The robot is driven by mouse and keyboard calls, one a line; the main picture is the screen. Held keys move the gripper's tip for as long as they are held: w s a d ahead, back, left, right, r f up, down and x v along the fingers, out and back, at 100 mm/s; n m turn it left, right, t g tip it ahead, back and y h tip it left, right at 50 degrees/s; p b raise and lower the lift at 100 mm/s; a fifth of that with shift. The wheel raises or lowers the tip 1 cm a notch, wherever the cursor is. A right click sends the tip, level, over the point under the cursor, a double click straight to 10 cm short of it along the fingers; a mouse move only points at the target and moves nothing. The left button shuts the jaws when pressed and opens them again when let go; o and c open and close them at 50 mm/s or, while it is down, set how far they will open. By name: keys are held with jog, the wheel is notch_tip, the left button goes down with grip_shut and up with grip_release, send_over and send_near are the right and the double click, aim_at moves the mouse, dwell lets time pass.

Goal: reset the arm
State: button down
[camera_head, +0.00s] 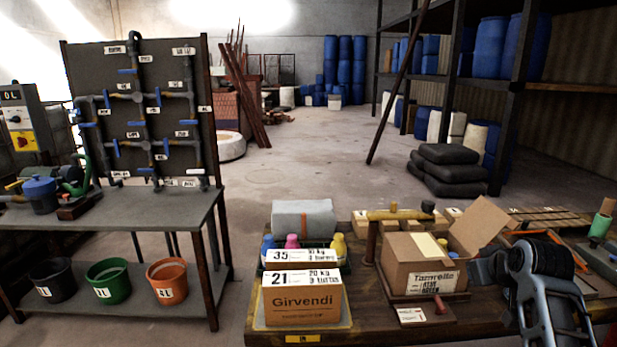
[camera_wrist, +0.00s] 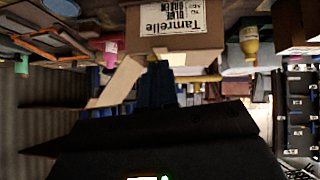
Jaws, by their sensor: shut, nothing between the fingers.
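My arm (camera_head: 545,285) shows at the right of the head view, bent over the wooden table. My gripper (camera_head: 478,269) is a dark shape at the right side of an open cardboard box (camera_head: 405,270) labelled Tamrelle; I cannot tell whether it touches the box. In the wrist view, which looks upside down, my gripper (camera_wrist: 158,72) is shut and empty, its tips close to the lower edge of the pictured box (camera_wrist: 180,38).
A Girvendi carton (camera_head: 302,303) and small coloured bottles (camera_head: 291,242) stand left of the box. A bench (camera_head: 150,215) with valve piping and buckets is at left. Sacks (camera_head: 450,165) and shelving lie behind; floor between is clear.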

jog(key=s+a+f, duration=0.4)
jog(key=s+f, duration=0.7)
jog(key=s, duration=0.1)
jog(key=s+a+f+t, duration=0.1)
jog(key=s+a+f, duration=0.15)
jog(key=s, duration=0.55)
jog(key=s+a+f+t, duration=0.1)
jog(key=s+a, duration=0.2)
jog(key=s, duration=0.5)
jog(key=s+a+r+t, duration=0.1)
jog(key=s+a+r, duration=0.1)
jog(key=s, duration=0.6)
jog(key=s+a+r+t, duration=0.1)
jog(key=s+a+r, duration=0.2)
jog(key=s, duration=0.4)
jog(key=s+a+r+t+y, duration=0.1)
jog(key=s+a+r, duration=0.1)
jog(key=s+r, duration=0.9)
jog(key=shift+s+a+r, duration=0.2)
jog(key=shift+s+a, duration=0.05)
jog(key=shift+s, duration=0.35)
